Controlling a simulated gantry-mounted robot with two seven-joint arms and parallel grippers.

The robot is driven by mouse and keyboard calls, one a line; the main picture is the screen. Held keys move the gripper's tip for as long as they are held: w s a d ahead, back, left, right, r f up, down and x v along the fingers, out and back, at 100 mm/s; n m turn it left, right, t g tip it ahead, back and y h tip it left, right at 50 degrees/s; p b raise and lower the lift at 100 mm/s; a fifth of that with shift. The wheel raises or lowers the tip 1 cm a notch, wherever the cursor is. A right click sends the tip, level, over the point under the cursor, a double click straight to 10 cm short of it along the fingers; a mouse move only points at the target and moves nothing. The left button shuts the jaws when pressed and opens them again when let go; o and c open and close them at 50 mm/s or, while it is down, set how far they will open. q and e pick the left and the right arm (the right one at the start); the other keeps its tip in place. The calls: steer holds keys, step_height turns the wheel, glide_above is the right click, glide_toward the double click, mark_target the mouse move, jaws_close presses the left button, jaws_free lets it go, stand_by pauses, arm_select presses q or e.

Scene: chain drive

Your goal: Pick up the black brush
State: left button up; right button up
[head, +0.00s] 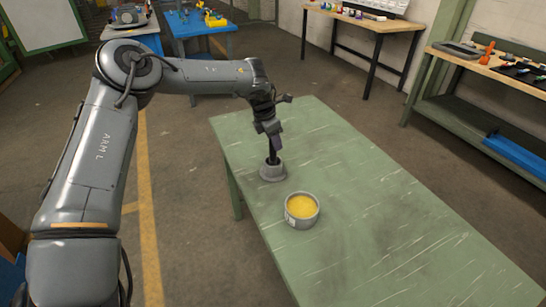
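The black brush (273,156) stands upright in a small grey round holder (272,174) near the left edge of the green table. My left gripper (271,137) points down right at the brush's upper end. Its fingers and the top of the brush overlap as dark shapes, so I cannot tell whether the fingers are open or shut on it. The lower end of the brush is hidden inside the holder. My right gripper is not in view.
A round grey tin (302,211) with yellow contents stands just in front and to the right of the holder. The rest of the green table (390,230) is clear. Other benches stand well apart at the back and right.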

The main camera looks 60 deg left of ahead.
arm_select(q)
steer(key=c, duration=0.3)
